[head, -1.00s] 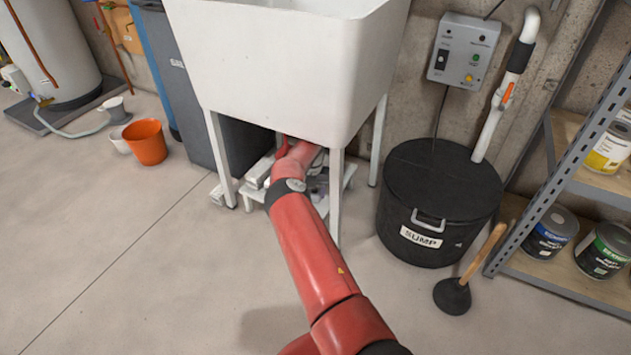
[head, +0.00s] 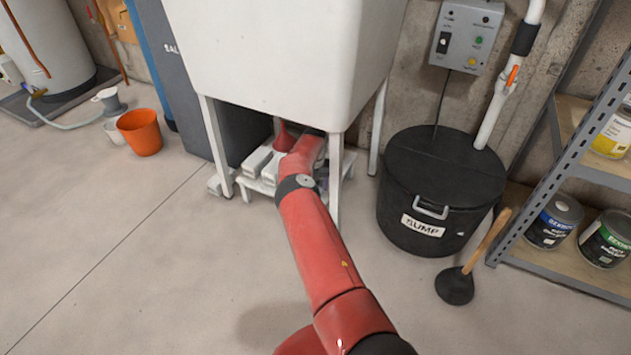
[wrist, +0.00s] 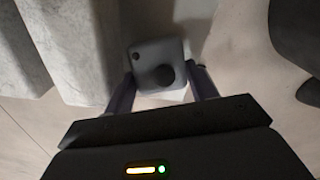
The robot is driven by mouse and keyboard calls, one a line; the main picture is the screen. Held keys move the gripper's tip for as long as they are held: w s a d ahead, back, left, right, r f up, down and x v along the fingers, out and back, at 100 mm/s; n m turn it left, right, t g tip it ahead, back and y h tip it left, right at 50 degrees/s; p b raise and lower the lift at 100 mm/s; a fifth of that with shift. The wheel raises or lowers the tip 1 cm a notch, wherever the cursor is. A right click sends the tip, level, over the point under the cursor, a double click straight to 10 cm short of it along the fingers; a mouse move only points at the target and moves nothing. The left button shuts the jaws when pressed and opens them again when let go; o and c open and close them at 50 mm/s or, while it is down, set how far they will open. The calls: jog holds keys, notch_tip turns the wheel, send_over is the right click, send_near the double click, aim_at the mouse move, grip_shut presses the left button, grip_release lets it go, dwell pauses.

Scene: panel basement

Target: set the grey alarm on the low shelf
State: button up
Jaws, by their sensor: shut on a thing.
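The grey alarm (wrist: 158,62), a small grey box with a round black knob, is between the two fingers of my gripper (wrist: 163,86) in the wrist view. My gripper is shut on it. In the head view my red arm reaches under the white sink, and the gripper and alarm are hidden there. A low white shelf (head: 262,188) stands on the floor under the sink, with white blocks (head: 257,160) on it. I cannot tell whether the alarm touches the shelf.
The sink's legs (head: 335,185) stand close on both sides of my arm. A black sump bin (head: 440,190) and a plunger (head: 456,285) are to the right. A metal rack with paint cans (head: 554,222) is at far right. An orange bucket (head: 140,132) is left. The front floor is clear.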

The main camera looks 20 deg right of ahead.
jog(key=shift+a+f, duration=0.1)
jog(key=shift+f, duration=0.3)
jog(key=shift+s+a+f+b, duration=0.1)
jog(key=shift+f+b, duration=0.35)
jog(key=shift+f, duration=0.3)
jog(key=shift+f+b, duration=0.1)
jog(key=shift+b, duration=0.2)
jog(key=shift+c, duration=0.8)
jog(key=shift+f, duration=0.2)
jog(key=shift+f+b, duration=0.15)
jog(key=shift+b, duration=0.15)
jog(key=o, duration=1.7)
jog(key=shift+f, duration=0.1)
